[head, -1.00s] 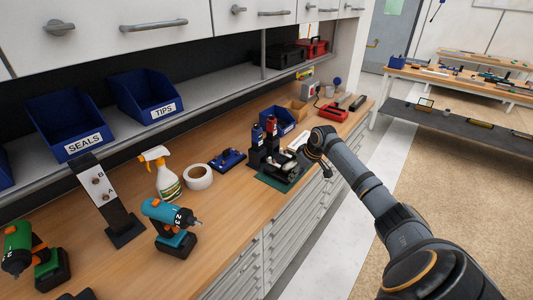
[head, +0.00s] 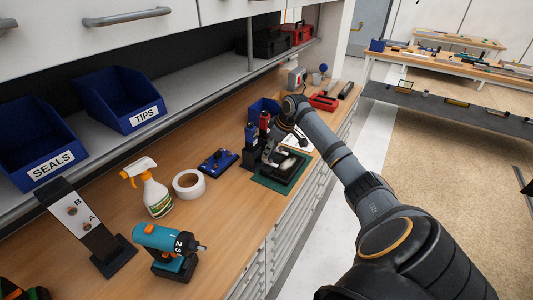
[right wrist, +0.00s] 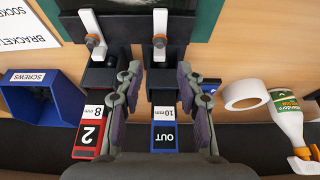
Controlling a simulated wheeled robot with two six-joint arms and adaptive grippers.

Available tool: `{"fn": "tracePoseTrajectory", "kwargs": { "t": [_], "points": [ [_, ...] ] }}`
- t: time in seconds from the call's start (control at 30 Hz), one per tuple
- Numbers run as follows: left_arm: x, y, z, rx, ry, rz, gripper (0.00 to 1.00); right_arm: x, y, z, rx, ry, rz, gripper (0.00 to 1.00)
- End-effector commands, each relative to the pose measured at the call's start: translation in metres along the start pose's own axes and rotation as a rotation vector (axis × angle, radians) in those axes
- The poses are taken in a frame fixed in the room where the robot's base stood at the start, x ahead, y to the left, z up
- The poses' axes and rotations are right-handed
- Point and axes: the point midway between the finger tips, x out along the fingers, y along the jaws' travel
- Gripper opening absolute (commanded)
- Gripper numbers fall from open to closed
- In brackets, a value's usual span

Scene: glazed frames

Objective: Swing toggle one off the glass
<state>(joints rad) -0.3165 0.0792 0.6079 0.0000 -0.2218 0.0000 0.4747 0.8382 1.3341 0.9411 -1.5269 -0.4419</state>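In the right wrist view two white clamp bars with orange-tipped screws, the left one (right wrist: 94,35) and the right one (right wrist: 160,35), reach over the edge of a dark pane (right wrist: 145,4) on a green mat (right wrist: 202,22). Behind them are dark blocks, a red-ended one (right wrist: 87,138) marked 2 and a blue-ended one (right wrist: 164,136) marked OUT. I cannot tell which toggle is one. My right gripper (right wrist: 163,85) is open and empty, its fingers on either side of the blue-ended block. In the head view it hangs over the fixture (head: 284,168). My left gripper is out of view.
A blue screws bin (right wrist: 42,112) is at the left of the wrist view. Shelf bins (head: 115,98) stand behind.

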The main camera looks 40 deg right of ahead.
Motion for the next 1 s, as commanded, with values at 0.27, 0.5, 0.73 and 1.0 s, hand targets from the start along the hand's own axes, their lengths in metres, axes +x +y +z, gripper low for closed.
{"fn": "tracePoseTrajectory", "kwargs": {
  "t": [0.27, 0.5, 0.73, 1.0],
  "points": [
    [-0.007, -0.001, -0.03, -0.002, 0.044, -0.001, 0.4, 0.036, 0.0, 0.0, 0.0, 0.0, 0.0, 0.38],
    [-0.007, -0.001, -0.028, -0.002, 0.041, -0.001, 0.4, 0.04, 0.0, 0.0, -0.002, -0.001, 0.001, 0.38],
    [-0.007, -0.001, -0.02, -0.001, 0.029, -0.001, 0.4, 0.04, 0.0, 0.0, -0.001, -0.001, 0.001, 0.15],
    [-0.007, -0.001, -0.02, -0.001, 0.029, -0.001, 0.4, 0.04, 0.0, 0.0, -0.001, -0.001, 0.001, 0.0]
  ]
}}
